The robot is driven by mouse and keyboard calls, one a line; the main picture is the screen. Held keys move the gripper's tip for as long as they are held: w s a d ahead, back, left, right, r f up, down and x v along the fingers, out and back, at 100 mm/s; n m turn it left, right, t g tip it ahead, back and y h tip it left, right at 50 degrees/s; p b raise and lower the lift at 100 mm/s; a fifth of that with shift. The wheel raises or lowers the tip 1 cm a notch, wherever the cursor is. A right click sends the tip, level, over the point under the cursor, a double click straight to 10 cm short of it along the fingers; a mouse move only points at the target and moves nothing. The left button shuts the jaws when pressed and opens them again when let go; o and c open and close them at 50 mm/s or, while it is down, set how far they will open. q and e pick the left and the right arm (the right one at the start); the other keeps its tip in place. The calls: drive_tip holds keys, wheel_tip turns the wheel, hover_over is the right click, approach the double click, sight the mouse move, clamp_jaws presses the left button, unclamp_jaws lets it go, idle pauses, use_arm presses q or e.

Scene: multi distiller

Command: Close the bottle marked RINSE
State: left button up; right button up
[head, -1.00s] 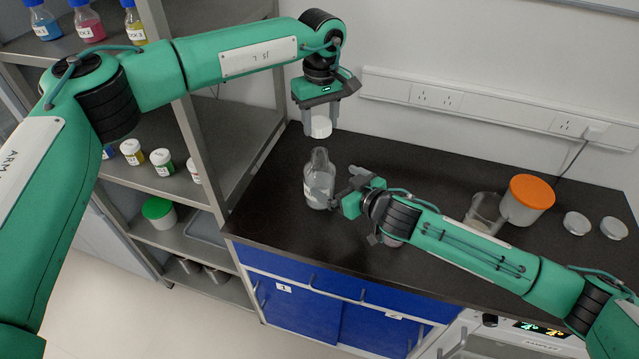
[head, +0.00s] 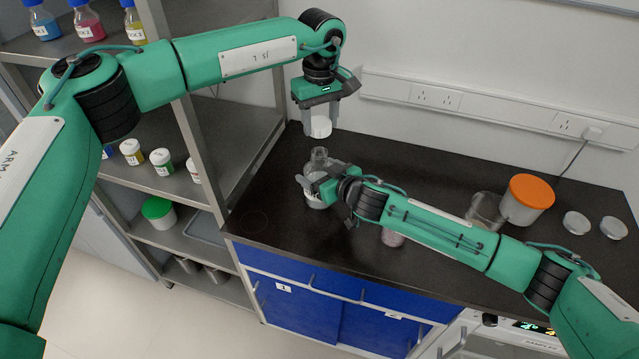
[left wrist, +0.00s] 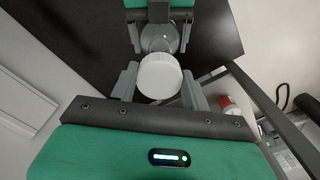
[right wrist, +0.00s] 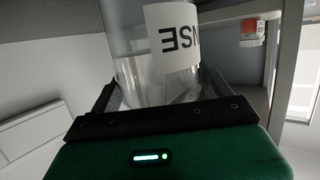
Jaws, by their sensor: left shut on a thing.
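A clear bottle (head: 319,158) stands upright and open on the black bench; its label, upside down in the right wrist view (right wrist: 178,38), shows the end of RINSE. My left gripper (head: 320,120) is shut on a white cap (head: 320,129) and holds it above the bottle's mouth, apart from it. In the left wrist view, the cap (left wrist: 160,76) sits between the fingers with the bottle below. My right gripper (head: 318,187) is open, with its fingers on either side of the bottle's body. Its wrist hides part of the bottle in the head view.
A clear beaker (head: 486,208), an orange-lidded tub (head: 527,200) and two loose lids (head: 577,222) stand on the right of the bench. A metal shelf (head: 240,120) with bottles and jars borders the left.

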sight(318, 153)
drive_tip(key=c, duration=0.9)
use_arm(q)
drive_tip(key=shift+f, duration=2.5)
drive_tip(key=shift+f, duration=0.85)
drive_tip(key=shift+f, duration=0.6)
use_arm(e)
drive_tip(key=c, duration=0.5)
use_arm(q)
drive_tip(key=m, duration=0.4)
drive_tip(key=shift+a, duration=0.1)
drive_tip(key=m, duration=0.9)
drive_tip(key=shift+a, duration=0.15)
